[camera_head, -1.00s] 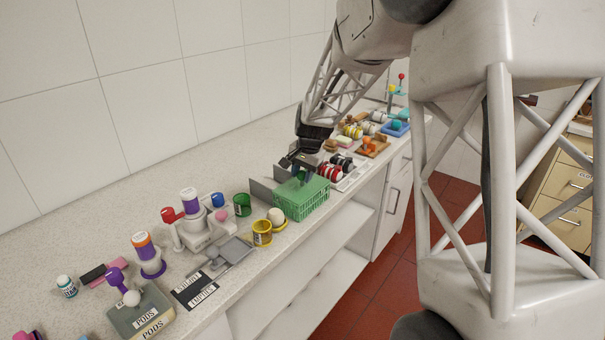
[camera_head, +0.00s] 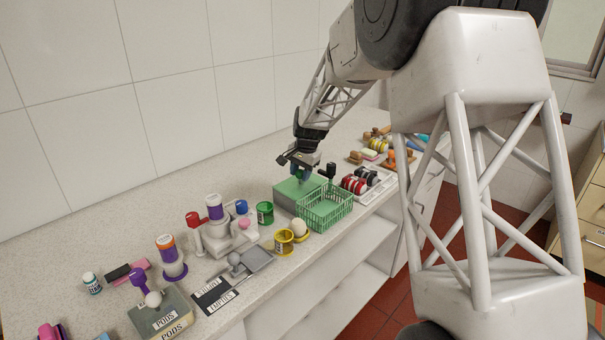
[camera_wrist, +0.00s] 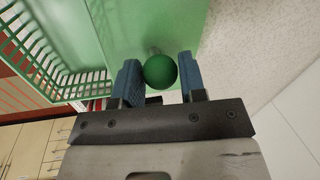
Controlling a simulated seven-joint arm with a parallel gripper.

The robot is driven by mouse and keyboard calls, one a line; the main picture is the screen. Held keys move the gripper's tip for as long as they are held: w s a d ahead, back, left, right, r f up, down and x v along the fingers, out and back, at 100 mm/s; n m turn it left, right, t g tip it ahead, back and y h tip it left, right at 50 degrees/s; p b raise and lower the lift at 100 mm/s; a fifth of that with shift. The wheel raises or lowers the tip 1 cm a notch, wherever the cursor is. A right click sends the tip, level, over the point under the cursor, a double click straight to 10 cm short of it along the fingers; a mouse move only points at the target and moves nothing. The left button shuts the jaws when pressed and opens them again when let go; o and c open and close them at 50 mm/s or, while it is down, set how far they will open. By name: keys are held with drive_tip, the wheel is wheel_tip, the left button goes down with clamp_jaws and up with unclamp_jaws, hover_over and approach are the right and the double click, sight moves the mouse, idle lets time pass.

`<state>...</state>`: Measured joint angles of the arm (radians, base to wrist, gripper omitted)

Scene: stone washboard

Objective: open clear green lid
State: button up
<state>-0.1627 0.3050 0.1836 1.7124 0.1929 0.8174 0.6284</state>
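A grey box (camera_head: 284,203) stands on the counter, covered by a clear green lid (camera_head: 290,188) that lies about flat. The lid also fills the upper middle of the wrist view (camera_wrist: 120,25). A round green knob (camera_wrist: 160,72) on a short stem rises from it. My gripper (camera_head: 301,176) is above the lid. The far side of the box is hidden.
A green wire basket (camera_head: 326,206) stands close against the box on its right front side. A dark green cup (camera_head: 265,213), a yellow cup (camera_head: 284,241) and a rack of red rolls (camera_head: 354,185) are nearby. The counter behind the box is clear.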

sight(305, 185)
drive_tip(key=o, duration=0.3)
drive_tip(key=shift+o, duration=0.2)
drive_tip(key=shift+r, duration=0.1)
wheel_tip(305, 185, up, 7)
drive_tip(key=d, duration=0.1)
drive_tip(key=shift+s+d+r, duration=0.15)
drive_tip(key=shift+s+r, duration=0.05)
drive_tip(key=shift+s, duration=0.2)
drive_tip(key=shift+s, duration=0.1)
